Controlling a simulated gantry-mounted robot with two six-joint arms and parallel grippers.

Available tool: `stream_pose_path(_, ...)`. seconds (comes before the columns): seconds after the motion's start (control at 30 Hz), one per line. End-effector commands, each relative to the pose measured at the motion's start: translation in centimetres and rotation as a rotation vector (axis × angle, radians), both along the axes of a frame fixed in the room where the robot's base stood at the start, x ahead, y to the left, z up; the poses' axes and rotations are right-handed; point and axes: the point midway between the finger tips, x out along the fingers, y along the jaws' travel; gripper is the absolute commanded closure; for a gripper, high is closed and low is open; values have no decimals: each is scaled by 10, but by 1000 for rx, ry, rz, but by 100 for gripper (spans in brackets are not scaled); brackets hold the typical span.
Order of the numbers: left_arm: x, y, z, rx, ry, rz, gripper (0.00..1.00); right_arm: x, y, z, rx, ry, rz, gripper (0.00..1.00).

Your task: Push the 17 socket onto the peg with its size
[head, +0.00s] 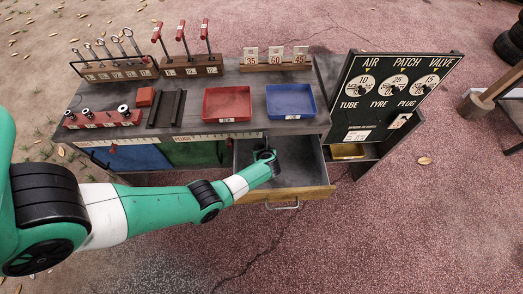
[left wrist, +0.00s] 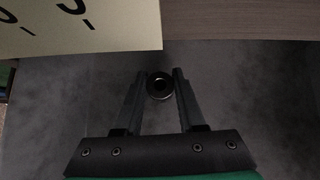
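My left gripper (head: 268,158) reaches down into the open drawer. In the left wrist view its two fingers (left wrist: 161,82) stand close on either side of a dark round socket (left wrist: 160,86), seen end-on with a hole in its middle. The socket fills the gap and appears gripped; its size mark cannot be read. In the head view the gripper hides this socket. The red socket rail (head: 103,120) stands at the cart's left front, with several sockets on it (head: 123,110); its size labels are too small to read. My right gripper is not in view.
The open drawer (head: 308,178) has a wooden front with a handle. A red tray (head: 228,103), a blue tray (head: 290,101) and a dark slotted holder (head: 166,108) sit on the cart top. Racks of upright tools (head: 190,66) stand behind. A dial board (head: 390,95) rises at the right.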

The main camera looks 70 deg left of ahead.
Motion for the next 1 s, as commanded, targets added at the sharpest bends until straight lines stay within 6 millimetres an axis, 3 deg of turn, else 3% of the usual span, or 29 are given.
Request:
stream_pose_path(0.03,0,0,0,0,0,0,73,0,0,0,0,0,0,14)
stream_pose_path(0.2,0,0,0,0,0,0,100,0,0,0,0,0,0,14)
stream_pose_path(0.67,0,0,10,0,-2,1,100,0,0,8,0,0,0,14)
stream_pose_path(0.83,0,0,39,2,-2,0,100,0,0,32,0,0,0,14)
stream_pose_path(1.0,-26,-13,77,0,0,0,100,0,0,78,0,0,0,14)
